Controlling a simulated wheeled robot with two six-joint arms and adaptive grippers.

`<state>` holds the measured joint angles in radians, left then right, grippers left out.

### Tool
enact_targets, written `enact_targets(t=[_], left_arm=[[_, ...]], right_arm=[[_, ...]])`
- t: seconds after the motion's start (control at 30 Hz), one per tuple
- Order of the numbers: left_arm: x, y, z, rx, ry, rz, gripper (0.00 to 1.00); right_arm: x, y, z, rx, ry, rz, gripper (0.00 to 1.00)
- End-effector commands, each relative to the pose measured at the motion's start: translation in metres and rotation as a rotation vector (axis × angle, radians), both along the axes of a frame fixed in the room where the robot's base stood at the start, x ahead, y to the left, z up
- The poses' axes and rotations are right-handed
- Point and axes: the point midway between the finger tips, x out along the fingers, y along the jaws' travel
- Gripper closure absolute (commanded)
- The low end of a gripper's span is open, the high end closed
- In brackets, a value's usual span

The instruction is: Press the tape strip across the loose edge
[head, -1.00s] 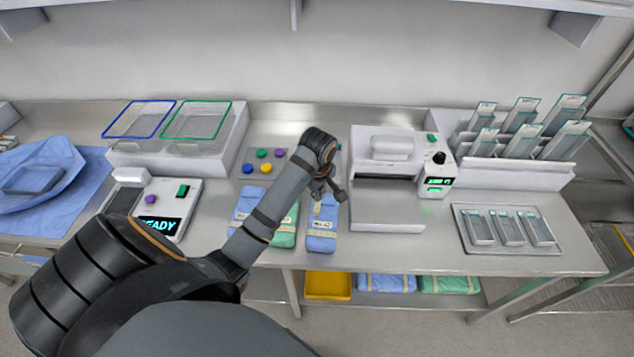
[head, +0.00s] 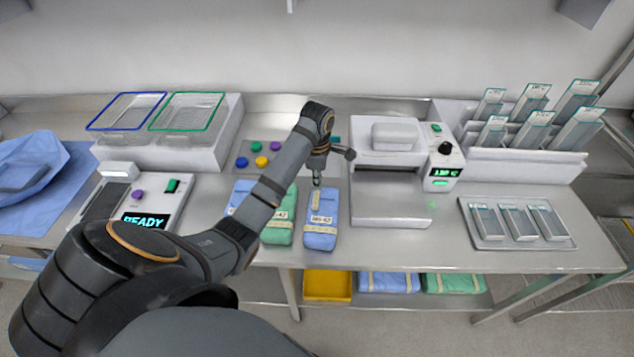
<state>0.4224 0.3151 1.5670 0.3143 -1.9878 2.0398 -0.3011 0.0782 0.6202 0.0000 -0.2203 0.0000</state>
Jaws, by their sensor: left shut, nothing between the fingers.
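A blue wrapped pack (head: 321,233) lies on the steel counter, left of the white sealing machine. It carries a pale label and a beige band across it. A short beige tape strip (head: 317,201) lies lengthwise on its far half. My left gripper (head: 317,182) points down, shut and empty, at the far end of this pack, just beyond the strip. I cannot tell whether its tip touches the pack. The pack's loose edge is too small to make out. My right gripper is not in view.
A green pack (head: 280,232) and another blue pack lie to the left, partly behind my left arm. The white machine (head: 390,208) stands close on the right. A tray (head: 483,238) of pouches lies further right. Colored discs (head: 257,147) lie behind my arm.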

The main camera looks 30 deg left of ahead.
Motion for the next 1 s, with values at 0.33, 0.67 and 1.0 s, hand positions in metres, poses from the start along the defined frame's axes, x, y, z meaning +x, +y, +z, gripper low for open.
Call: enact_targets(t=[0.33,0.67,1.0], left_arm=[[0.0,-0.001,-0.017,-0.001,0.002,-0.001,1.0],[-0.001,0.0,-0.018,0.0,0.002,-0.001,1.0],[-0.001,0.0,-0.022,0.0,0.003,-0.001,1.0]], right_arm=[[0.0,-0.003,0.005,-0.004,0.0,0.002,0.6],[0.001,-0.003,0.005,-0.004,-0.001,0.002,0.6],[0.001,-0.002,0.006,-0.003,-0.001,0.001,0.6]])
